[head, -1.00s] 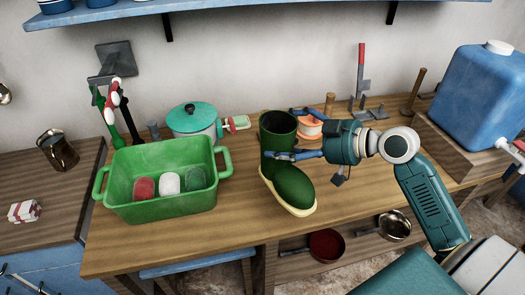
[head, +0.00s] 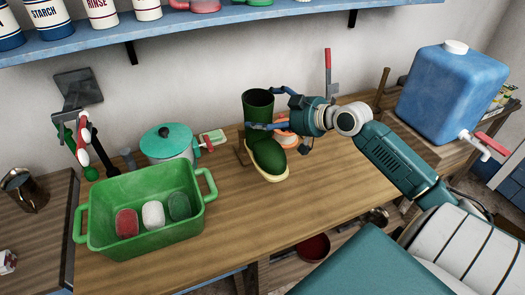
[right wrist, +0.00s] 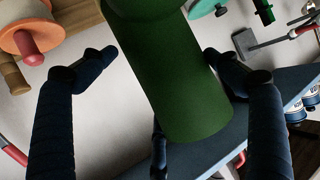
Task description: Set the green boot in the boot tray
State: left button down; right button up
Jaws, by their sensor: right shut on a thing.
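The green boot (head: 264,130) has a cream sole and is upright over the back of the wooden worktop, its toe toward the front right. My right gripper (head: 262,108) comes in from the right, with its fingers around the boot's shaft, and is shut on it. In the right wrist view the green shaft (right wrist: 170,75) fills the space between the fingers (right wrist: 165,75). Whether the sole touches the worktop is hard to tell. I cannot make out a boot tray with certainty. My left gripper is not in view.
A green two-handled tub (head: 104,235) with red, white and green blocks stands at left. A teal-lidded pot (head: 168,146) is behind it. An orange object (head: 287,133) is close behind the boot. A blue water container (head: 445,92) stands at right. The worktop's front middle is clear.

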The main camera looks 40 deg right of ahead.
notch_tip(320, 180, down, 13)
jog(key=shift+w+f, duration=0.1)
dwell(0.4)
jog(key=shift+f, duration=0.2)
jog(key=o, duration=1.8)
jog(key=shift+c, duration=0.2)
